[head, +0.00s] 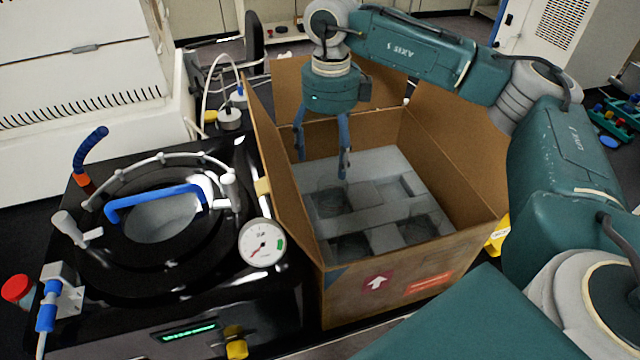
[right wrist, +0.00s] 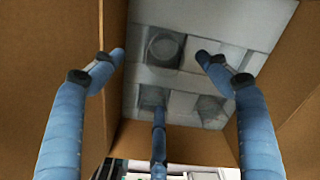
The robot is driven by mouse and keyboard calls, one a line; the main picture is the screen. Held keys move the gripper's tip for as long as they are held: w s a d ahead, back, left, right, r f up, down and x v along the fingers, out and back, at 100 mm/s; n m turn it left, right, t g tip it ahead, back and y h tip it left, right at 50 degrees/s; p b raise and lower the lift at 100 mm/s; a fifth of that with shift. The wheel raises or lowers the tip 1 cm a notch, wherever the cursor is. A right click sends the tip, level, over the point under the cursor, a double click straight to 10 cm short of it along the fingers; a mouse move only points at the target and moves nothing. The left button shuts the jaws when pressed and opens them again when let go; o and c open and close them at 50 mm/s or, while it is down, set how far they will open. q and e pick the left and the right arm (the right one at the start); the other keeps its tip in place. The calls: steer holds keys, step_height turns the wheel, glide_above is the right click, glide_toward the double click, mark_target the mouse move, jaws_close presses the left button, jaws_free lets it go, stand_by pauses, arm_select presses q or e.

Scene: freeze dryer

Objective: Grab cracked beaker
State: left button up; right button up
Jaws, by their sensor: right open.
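My right gripper (head: 323,165) hangs down inside the open cardboard box (head: 345,298), above a grey foam insert (head: 377,163). In the right wrist view its blue fingers (right wrist: 160,58) are spread open with nothing between them. The insert has several recesses. Dim, glass-like round shapes, apparently beakers, sit in the recess below the gripper (head: 333,201), the front recess (head: 350,247) and the right recess (head: 418,229). A round one also shows between the fingers in the right wrist view (right wrist: 165,47). I cannot tell which is cracked. My left gripper is out of view.
The box's raised flaps and walls surround the gripper; one flap (head: 272,165) stands on the left. A black freeze dryer (head: 225,325) with a pressure gauge (head: 262,243) and a blue-handled lid (head: 155,198) stands close to the box's left.

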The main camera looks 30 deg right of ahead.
mark_target(332, 185)
steer(key=f+p, duration=0.1)
steer(key=f, duration=0.2)
steer(key=f+p, duration=0.2)
steer(key=f, duration=0.1)
steer(key=d+f+p, duration=0.1)
steer(key=f, duration=0.2)
steer(key=shift+s+f+p, duration=0.15)
steer(key=shift+s+p, duration=0.1)
steer(key=shift+p, duration=0.05)
steer(key=shift+f, duration=0.45)
steer(key=shift+c, duration=0.5)
steer(key=shift+a, duration=0.1)
steer(key=c, duration=0.4)
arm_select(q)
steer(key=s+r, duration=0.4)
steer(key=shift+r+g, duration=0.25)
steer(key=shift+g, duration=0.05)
arm_select(e)
steer(key=c, duration=0.8)
